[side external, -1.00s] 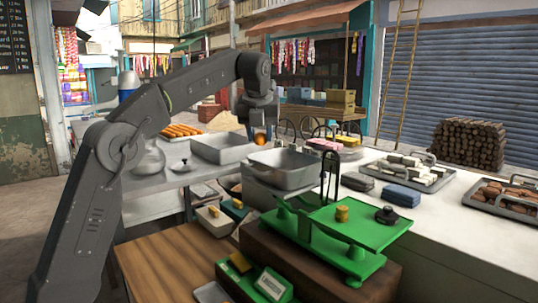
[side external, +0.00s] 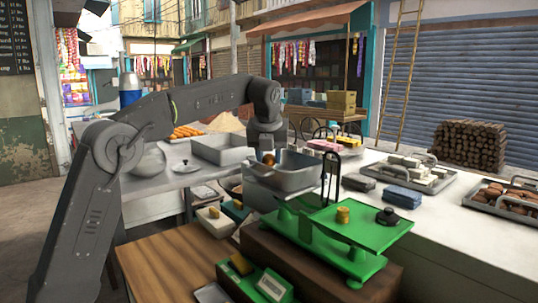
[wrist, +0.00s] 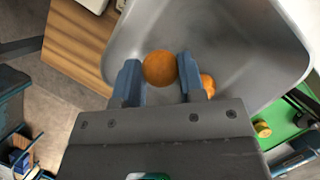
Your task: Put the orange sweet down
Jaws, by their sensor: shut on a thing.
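The orange sweet (wrist: 160,68) is a round ball held between the two blue fingers of my gripper (wrist: 159,78) in the wrist view. In the side external view the sweet (side external: 268,159) shows below my gripper (side external: 267,150), at the left part of a grey metal pan (side external: 290,178). In the wrist view the sweet is over the inside of the pan (wrist: 235,40). A second orange piece (wrist: 208,86) lies in the pan, partly hidden by the right finger. I cannot tell whether the held sweet touches the pan floor.
A green balance scale (side external: 335,235) stands right in front of the pan, with a brass weight (side external: 343,215) on it. Another grey pan (side external: 222,149) is at its left. A tray of orange sweets (side external: 186,131) lies behind. Sweet trays (side external: 425,187) fill the right counter.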

